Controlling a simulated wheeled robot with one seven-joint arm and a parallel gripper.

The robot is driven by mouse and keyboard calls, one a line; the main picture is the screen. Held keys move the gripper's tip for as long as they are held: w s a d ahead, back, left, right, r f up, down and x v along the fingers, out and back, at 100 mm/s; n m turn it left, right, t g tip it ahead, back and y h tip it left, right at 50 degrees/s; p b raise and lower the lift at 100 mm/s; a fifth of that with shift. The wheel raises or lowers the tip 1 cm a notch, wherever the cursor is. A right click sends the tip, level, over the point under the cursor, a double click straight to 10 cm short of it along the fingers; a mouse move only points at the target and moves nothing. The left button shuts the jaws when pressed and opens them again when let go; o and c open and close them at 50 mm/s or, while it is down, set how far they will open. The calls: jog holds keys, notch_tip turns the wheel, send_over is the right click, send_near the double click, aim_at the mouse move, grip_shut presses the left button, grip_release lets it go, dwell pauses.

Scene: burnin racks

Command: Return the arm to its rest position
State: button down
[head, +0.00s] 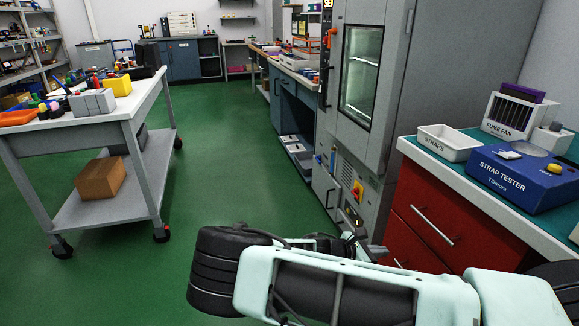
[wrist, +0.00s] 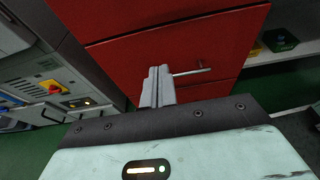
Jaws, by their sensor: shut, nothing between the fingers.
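My arm crosses the lower right of the head view, with pale green links and black joints. My gripper (wrist: 158,88) shows in the wrist view with its two grey fingers together and nothing between them. The fingers point toward a red drawer front (wrist: 190,50) with a silver handle. I cannot tell the gap between the fingertips and the drawer. In the head view the gripper is mostly hidden behind my own arm.
The red drawer unit (head: 415,225) carries a straps bin (head: 449,143), a blue strap tester (head: 522,178) and a fume fan (head: 512,117). A grey chamber (head: 372,90) stands beside it. A loaded trolley (head: 128,110) is at left. Green floor (head: 215,150) is clear between.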

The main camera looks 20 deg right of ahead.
jog(key=s+a+r+m+g+y, duration=0.1)
jog(key=s+a+m+y, duration=0.25)
jog(key=a, duration=0.25)
jog(key=s+a+m+g+y, duration=0.2)
jog(key=s+a+y, duration=0.15)
jog(key=a, duration=0.35)
jog(key=s+a+r+m+y, duration=0.2)
jog(key=s+a+r+y, duration=0.25)
jog(key=a+r, duration=0.55)
jog(key=s+a+r+m+t+y, duration=0.1)
jog(key=s+a+r+t+y, duration=0.15)
jog(key=s+r, duration=0.45)
jog(key=s+a+r+m+t+y, duration=0.15)
jog(key=s+a+r, duration=0.25)
jog(key=r, duration=0.4)
notch_tip(320, 180, up, 14)
jog(key=p, duration=1.4)
jog(key=shift+s+a+r, duration=0.2)
jog(key=shift+a+r, duration=0.05)
